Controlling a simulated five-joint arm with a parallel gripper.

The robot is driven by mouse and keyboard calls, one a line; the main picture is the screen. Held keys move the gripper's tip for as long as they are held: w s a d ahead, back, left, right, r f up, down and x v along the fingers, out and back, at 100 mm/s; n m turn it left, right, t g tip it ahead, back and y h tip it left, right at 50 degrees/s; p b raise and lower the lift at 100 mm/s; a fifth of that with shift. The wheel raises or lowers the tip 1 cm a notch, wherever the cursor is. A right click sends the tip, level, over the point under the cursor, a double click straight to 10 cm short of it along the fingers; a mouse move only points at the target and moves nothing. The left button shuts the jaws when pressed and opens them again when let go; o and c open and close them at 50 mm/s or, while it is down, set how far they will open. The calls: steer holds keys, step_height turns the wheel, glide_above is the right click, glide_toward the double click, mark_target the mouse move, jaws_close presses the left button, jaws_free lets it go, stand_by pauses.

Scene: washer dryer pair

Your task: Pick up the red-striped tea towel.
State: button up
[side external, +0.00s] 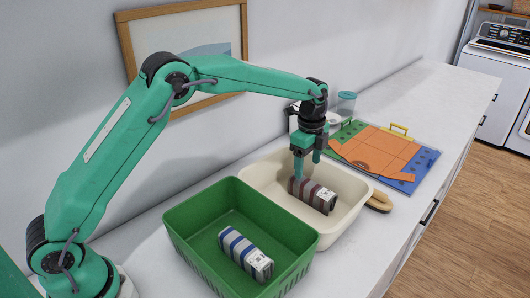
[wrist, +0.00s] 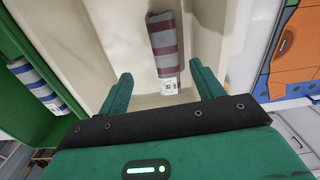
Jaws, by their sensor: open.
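The red-striped tea towel (side external: 314,195) is a grey roll with dark red bands and a white label at one end. It lies in the cream tub (side external: 352,213). In the wrist view the towel (wrist: 163,45) lies ahead of the fingertips, its label end closest to them. My gripper (side external: 306,169) is over the cream tub, above the towel's left end in the side view. In the wrist view my gripper (wrist: 163,82) is open, its two fingers apart with nothing held between them. A finger hides a little of the towel in the side view.
A green basket (side external: 178,227) beside the tub holds a blue-striped rolled towel (side external: 245,254). A wooden brush (side external: 379,201) lies against the tub's right side. An orange folded item (side external: 372,150) lies on a blue-green board (side external: 424,164) behind.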

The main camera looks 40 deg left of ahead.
mark_target(310, 183)
steer(key=shift+w+d+f+m, duration=0.15)
steer(key=shift+w+f, duration=0.05)
steer(key=shift+f, duration=0.3)
steer(key=shift+w+d+f+m, duration=0.15)
steer(key=shift+w+f, duration=0.05)
steer(key=shift+f, duration=1.55)
steer(key=shift+f, duration=0.1)
steer(key=shift+w+f, duration=0.1)
steer(key=shift+f, duration=2.4)
steer(key=shift+c, duration=0.3)
steer(key=c, duration=0.8)
